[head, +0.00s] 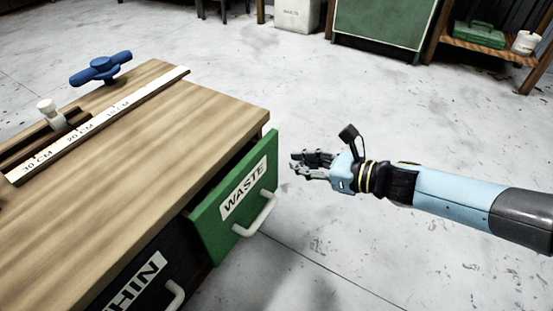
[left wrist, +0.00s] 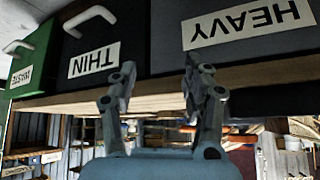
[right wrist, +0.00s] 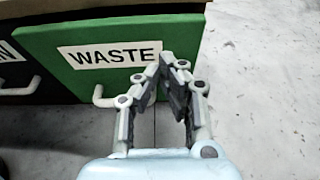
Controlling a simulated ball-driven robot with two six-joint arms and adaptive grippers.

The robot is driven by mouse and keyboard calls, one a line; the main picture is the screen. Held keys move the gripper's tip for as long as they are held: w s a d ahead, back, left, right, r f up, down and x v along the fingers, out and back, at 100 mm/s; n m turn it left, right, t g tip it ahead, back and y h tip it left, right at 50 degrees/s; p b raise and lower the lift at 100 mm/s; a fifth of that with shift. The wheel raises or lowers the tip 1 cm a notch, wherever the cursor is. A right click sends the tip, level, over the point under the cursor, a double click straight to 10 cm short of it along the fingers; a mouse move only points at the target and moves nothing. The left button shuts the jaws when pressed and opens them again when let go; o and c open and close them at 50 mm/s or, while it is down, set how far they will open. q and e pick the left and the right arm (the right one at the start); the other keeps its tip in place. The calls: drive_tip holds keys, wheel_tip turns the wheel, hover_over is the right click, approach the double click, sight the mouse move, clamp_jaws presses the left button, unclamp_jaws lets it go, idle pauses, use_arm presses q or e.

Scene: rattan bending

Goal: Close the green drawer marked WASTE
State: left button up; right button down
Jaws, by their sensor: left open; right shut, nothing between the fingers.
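The green drawer marked WASTE (head: 222,207) stands pulled out from the right end of the wooden workbench. Its white handle (head: 258,214) is on the front. My right gripper (head: 297,163) is shut and empty, to the right of the drawer front and apart from it. In the right wrist view the green drawer (right wrist: 55,52) is ahead, and my right gripper (right wrist: 168,68) overlaps part of its handle in the picture. My left gripper (left wrist: 158,78) is open and empty below the bench drawers in its view. The WASTE drawer (left wrist: 18,72) shows at that view's left edge.
A dark THIN drawer (head: 140,285) is beside the green one, and a HEAVY drawer (left wrist: 235,45) shows in the left wrist view. A ruler (head: 100,125) and a blue knob (head: 100,68) are on the benchtop (head: 150,165). The floor right of the bench is clear.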

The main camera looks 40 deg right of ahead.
sight(265, 149)
drive_tip(key=x, duration=0.4)
drive_tip(key=r+b+x, duration=0.1)
drive_tip(key=x, duration=0.1)
drive_tip(key=shift+w, duration=0.15)
use_arm(q)
drive_tip(key=shift+f+t, duration=0.75)
drive_tip(key=shift+t, duration=0.05)
use_arm(e)
drive_tip(key=shift+r, duration=0.1)
drive_tip(key=shift+w, duration=0.1)
drive_tip(key=w, duration=0.1)
drive_tip(key=w+a, duration=0.1)
drive_tip(key=w, duration=0.1)
drive_tip(key=shift+w+a+p, duration=0.25)
drive_tip(key=shift+p, duration=0.15)
use_arm(q)
drive_tip(key=shift+d+r+g, duration=0.1)
drive_tip(key=shift+r+g, duration=0.25)
drive_tip(key=shift+g, duration=0.05)
use_arm(e)
drive_tip(key=shift+w, duration=0.15)
drive_tip(key=shift+a, duration=0.1)
